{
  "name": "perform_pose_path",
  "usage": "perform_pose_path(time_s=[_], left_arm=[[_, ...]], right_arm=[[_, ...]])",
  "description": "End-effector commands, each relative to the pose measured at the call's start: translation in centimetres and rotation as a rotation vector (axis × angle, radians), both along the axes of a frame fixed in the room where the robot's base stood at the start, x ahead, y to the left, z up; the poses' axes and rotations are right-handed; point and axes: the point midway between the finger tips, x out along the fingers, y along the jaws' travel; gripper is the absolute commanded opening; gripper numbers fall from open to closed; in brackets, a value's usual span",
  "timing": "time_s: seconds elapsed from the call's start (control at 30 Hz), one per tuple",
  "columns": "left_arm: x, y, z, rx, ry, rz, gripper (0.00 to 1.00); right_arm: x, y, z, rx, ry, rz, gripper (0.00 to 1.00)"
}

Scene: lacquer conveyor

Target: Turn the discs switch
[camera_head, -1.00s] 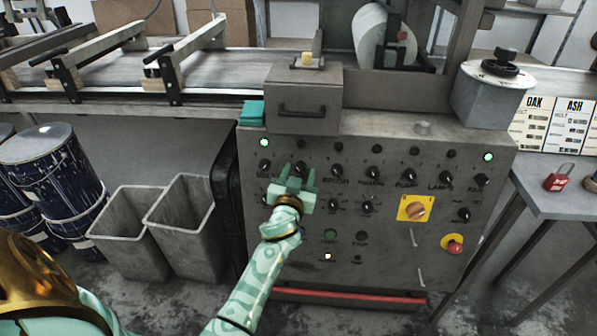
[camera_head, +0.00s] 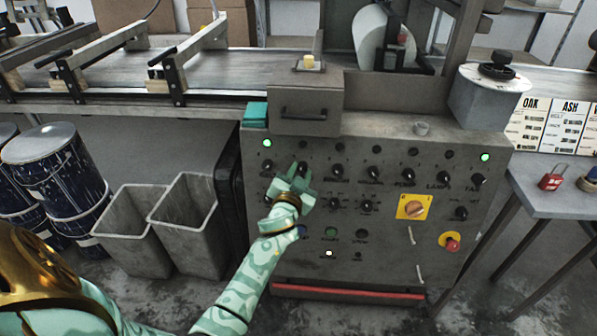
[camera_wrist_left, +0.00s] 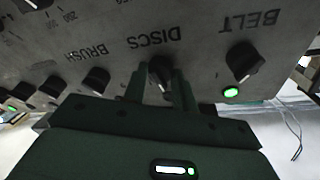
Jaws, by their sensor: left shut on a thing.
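The control panel (camera_head: 390,235) is a grey metal face with rows of black knobs. The discs switch (camera_wrist_left: 160,70) is a black knob beside the printed word DISCS, which is upside down in the left wrist view. My left gripper (camera_wrist_left: 161,88) is shut on this knob, one finger on each side of it. In the head view my left gripper (camera_head: 298,172) reaches the upper left of the panel and mostly hides the knob. My right gripper is not in view.
The belt knob (camera_wrist_left: 243,62) and brush knob (camera_wrist_left: 96,80) flank the discs switch closely. A yellow plate with an orange rotary switch (camera_head: 413,207) and a red button (camera_head: 451,242) are farther right. Grey bins (camera_head: 188,228) stand left of the panel.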

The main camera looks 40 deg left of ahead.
Motion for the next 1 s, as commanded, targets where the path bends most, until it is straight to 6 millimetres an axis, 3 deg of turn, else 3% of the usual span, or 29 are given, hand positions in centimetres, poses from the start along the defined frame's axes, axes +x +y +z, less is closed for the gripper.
perform_pose_path(time_s=[0.6,1.0], left_arm=[[-0.1,0.1,0.5,0.456,0.28,-0.098,0.05],[-0.1,0.1,0.3,0.601,0.37,-0.13,0.05]], right_arm=[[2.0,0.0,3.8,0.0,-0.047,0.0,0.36],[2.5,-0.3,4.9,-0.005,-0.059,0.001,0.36]])
